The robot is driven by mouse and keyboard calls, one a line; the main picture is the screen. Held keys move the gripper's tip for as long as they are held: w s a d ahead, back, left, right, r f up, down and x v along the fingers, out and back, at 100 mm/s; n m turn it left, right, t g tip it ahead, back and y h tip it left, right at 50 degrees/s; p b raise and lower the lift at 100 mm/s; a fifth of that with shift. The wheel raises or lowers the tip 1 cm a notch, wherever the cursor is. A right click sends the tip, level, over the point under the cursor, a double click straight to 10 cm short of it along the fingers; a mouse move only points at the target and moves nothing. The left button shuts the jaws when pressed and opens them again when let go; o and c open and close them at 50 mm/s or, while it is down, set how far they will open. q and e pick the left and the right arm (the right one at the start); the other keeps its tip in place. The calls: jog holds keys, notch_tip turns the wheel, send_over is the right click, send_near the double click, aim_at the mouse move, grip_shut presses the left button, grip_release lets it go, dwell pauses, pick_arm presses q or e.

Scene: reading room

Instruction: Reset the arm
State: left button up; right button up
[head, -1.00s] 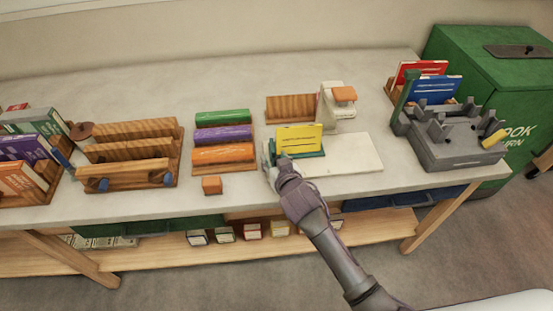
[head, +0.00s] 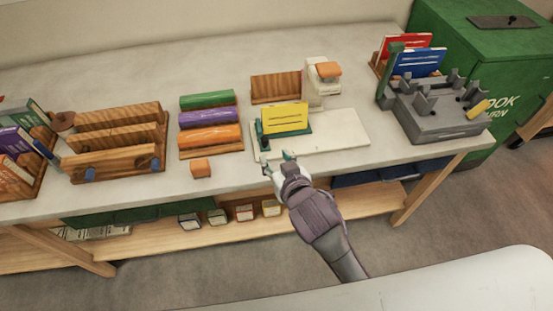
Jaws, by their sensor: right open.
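My right gripper (head: 278,163) is open and empty at the front edge of the table (head: 110,194), its fingers pointing toward the white board. Its arm comes in from the lower right. A yellow book or card (head: 285,118) stands upright in a green holder (head: 262,146) on the white board (head: 342,133), just beyond the fingertips. The gripper is apart from the yellow book. My left gripper is not in view.
A small orange block (head: 200,168) lies left of the gripper. Green, purple and orange rolls (head: 210,118) sit behind it. A grey fixture (head: 436,112) and a green return bin (head: 475,50) are at the right. A lower shelf (head: 160,238) holds several small boxes.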

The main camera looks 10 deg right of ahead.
dwell(0.5)
jog(key=s+d+f+g+h, duration=0.1)
jog(key=s+d+f+g, duration=0.2)
jog(key=s+d, duration=0.35)
jog(key=s+d+f+g+h, duration=0.1)
jog(key=s+d+f+g, duration=0.2)
jog(key=s, duration=0.6)
jog(key=s+d+f+g+h, duration=0.1)
jog(key=s+d+f+g, duration=0.1)
jog(key=s+d+g, duration=0.4)
jog(key=s+a+f+t, duration=0.1)
jog(key=s+f, duration=0.1)
jog(key=f, duration=1.2)
jog(key=s+a+f, duration=0.1)
jog(key=f, duration=1.2)
jog(key=s+d+f+g, duration=0.1)
jog(key=s+d+f, duration=0.2)
jog(key=s+f, duration=1.1)
jog(key=shift+s+d+f, duration=0.15)
jog(key=shift+s+f, duration=0.2)
jog(key=shift+s, duration=0.65)
